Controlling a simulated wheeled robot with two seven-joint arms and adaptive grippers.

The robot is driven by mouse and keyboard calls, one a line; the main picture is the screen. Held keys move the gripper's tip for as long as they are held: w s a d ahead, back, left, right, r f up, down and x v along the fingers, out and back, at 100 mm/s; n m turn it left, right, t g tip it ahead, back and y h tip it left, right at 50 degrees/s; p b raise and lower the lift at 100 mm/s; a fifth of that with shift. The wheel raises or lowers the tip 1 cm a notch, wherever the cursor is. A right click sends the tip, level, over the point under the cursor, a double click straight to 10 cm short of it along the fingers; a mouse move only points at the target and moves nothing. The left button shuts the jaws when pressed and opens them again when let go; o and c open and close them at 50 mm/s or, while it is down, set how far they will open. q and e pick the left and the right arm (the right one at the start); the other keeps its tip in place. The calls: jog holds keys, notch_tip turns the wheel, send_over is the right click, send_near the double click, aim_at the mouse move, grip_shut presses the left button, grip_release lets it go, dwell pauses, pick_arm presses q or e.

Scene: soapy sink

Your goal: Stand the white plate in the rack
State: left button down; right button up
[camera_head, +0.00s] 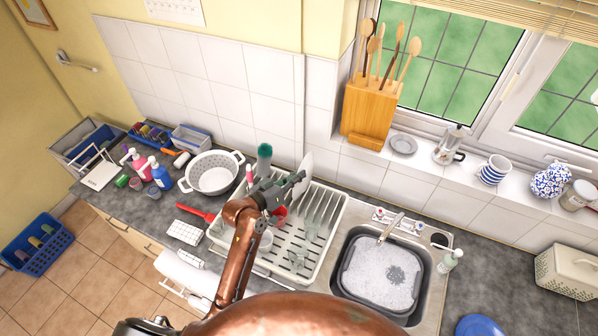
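The white plate (306,168) stands nearly edge-on to the view at the back of the white dish rack (333,235), to the left of the rack's row of upright ribs. Its lower part is hidden behind my gripper, so I cannot tell if it touches the rack. My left gripper (296,181) is at the plate's left side, above the rack, its fingertips overlapping the plate in the view. The fingers are too small and dark to tell whether they are closed on it. My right gripper is out of view.
A green brush (264,153) rises behind my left arm. A grey colander (213,173) is to the left, and the sink with a soapy basin (349,274) to the right.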

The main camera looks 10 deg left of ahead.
aim_at(298, 195)
pick_arm(q)
jog(key=shift+f, duration=0.45)
notch_tip(298, 195, down, 2)
jog(key=shift+s+f, duration=0.15)
jog(key=shift+f, duration=0.05)
notch_tip(298, 195, down, 5)
jog(key=b, duration=0.5)
jog(key=shift+f+b, duration=0.7)
jog(key=shift+f, duration=0.1)
jog(key=shift+f+b, duration=0.65)
jog(key=shift+f, duration=0.1)
jog(key=shift+d+f+b, duration=0.1)
jog(key=shift+f+b, duration=0.85)
jog(key=shift+f, duration=0.6)
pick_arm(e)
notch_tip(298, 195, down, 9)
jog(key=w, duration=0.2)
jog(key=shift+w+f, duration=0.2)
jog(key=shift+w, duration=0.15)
pick_arm(q)
jog(key=c, duration=2.6)
grip_release()
jog(key=o, duration=0.5)
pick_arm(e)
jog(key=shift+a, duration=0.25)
pick_arm(q)
jog(key=shift+f, duration=0.15)
